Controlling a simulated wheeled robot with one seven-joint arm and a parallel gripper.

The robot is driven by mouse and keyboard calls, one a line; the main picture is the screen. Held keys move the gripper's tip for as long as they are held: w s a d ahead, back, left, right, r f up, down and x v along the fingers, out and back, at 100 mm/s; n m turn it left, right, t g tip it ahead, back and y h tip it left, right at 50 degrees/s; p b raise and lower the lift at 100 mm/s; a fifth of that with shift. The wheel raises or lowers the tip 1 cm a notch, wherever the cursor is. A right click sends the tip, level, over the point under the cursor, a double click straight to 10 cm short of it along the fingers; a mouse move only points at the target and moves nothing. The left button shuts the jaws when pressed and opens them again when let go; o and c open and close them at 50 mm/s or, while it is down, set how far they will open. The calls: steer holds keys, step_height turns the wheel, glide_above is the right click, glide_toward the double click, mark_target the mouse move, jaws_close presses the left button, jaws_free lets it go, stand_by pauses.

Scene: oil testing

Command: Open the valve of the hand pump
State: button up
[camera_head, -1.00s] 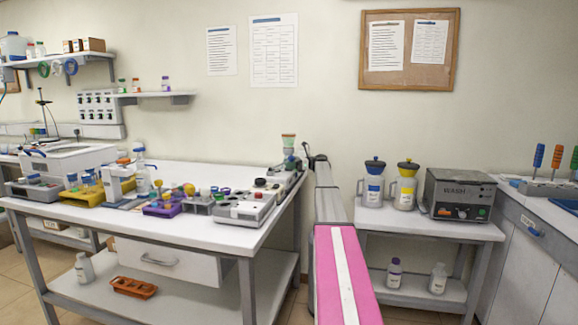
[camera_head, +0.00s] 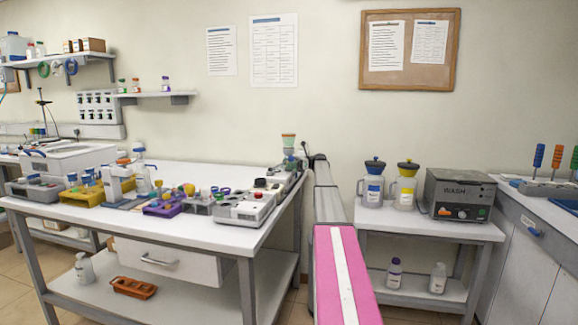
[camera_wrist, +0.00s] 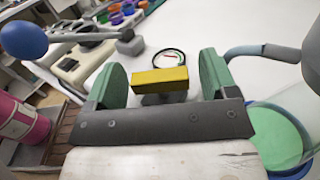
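My gripper (camera_wrist: 164,82) shows in the wrist view with its two green fingers spread apart. A yellow bar (camera_wrist: 160,78) on a dark mount lies between the fingers, with a visible gap on each side. It looks like the valve handle of the hand pump, but I cannot be certain. A lever with a blue ball (camera_wrist: 24,40) is at the left. A clear cup with green contents (camera_wrist: 278,136) is at the right, close to the gripper. In the head view a small cup (camera_head: 288,141) stands at the table's back right corner, near my arm's far end. My fingers cannot be made out there.
The white table (camera_head: 200,172) holds a grey control box (camera_head: 245,208), a purple rack (camera_head: 163,209) and other lab items. The white table's back middle is clear.

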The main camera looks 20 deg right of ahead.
steer(key=shift+d, duration=0.15)
steer(key=d, duration=1)
steer(key=shift+s+d, duration=0.2)
steer(key=shift+s, duration=0.15)
